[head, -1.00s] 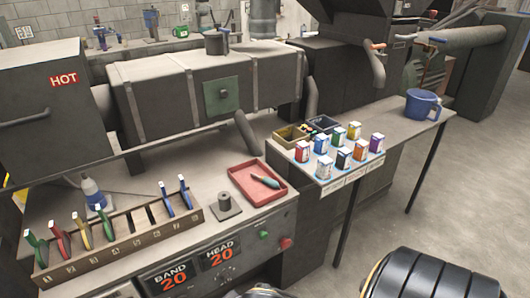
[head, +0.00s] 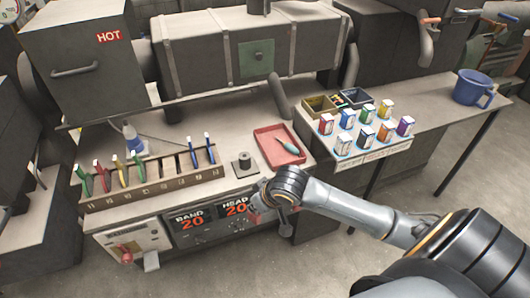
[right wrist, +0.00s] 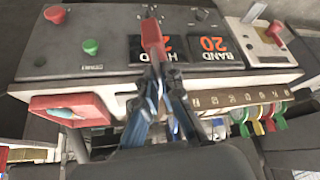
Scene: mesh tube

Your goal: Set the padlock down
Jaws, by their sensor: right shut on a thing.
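A small red object, which looks like the padlock (right wrist: 152,36), is held between the fingertips of my right gripper (right wrist: 154,68) in the right wrist view. The gripper is shut on it, in front of the dark panel with the BAND and HEAD displays. The padlock's shackle cannot be made out. In the head view my right arm comes in from the right, and the gripper (head: 259,203) is beside the HEAD display, partly hidden by the wrist. A bit of red (head: 254,216) shows there. My left gripper is not in view.
A cream plate with a red lever (head: 124,254) is left of the displays. On the bench are a slotted rack (head: 150,187) of coloured-handled tools, a grey block (head: 242,165) and a red tray (head: 265,135). Small boxes (head: 365,135) stand on the right.

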